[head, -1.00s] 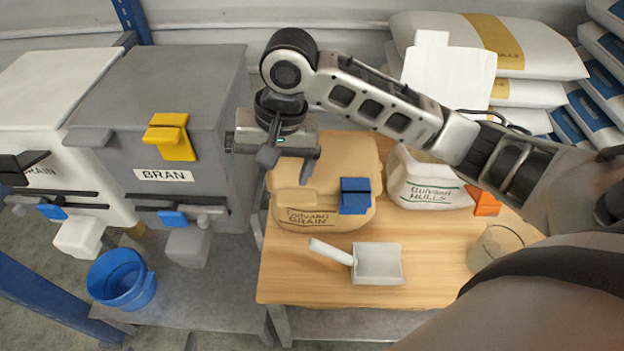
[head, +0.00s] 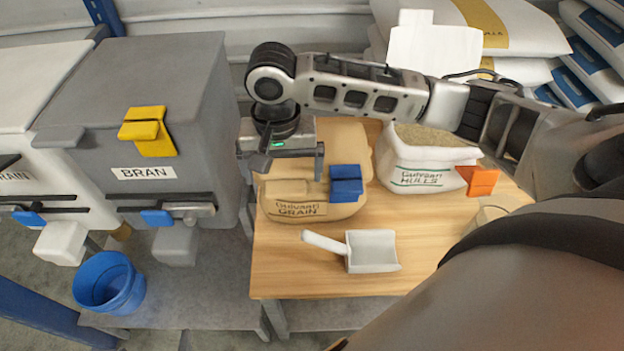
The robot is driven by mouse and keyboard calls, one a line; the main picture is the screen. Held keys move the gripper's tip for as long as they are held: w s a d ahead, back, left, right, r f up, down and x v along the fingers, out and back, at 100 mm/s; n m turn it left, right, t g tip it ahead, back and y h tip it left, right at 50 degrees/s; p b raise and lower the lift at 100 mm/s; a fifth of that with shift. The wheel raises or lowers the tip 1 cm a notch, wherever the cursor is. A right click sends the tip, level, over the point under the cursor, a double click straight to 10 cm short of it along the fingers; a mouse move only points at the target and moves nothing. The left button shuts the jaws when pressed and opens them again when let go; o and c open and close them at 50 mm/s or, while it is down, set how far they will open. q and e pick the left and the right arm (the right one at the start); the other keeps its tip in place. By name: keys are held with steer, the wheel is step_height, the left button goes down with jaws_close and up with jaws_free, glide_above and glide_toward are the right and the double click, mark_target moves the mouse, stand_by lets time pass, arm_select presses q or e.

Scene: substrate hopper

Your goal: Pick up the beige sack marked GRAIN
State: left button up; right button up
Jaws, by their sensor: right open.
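The beige sack marked GRAIN (head: 345,143) stands on the left part of the wooden table, its label facing me and a blue clip (head: 346,183) on its front right. My right gripper (head: 284,174) is open and empty, pointing down over the left part of the sack's top. One finger shows near the sack's left edge, the other in front of its top. I cannot tell if they touch it. The gripper body hides the sack's back left part. My left gripper is not in view.
A white HULLS sack (head: 428,158) with an orange clip (head: 478,181) stands right of the beige sack. A white scoop (head: 371,251) lies in front. The grey BRAN hopper (head: 185,85) is close on the left. A blue bucket (head: 108,283) stands below.

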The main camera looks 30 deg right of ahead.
mark_target(286, 189)
step_height(286, 189, down, 5)
steer(key=shift+s+f, duration=0.1)
steer(key=shift+s, duration=0.05)
steer(key=c, duration=1.8)
steer(key=shift+r, duration=0.2)
steer(key=c, duration=0.3)
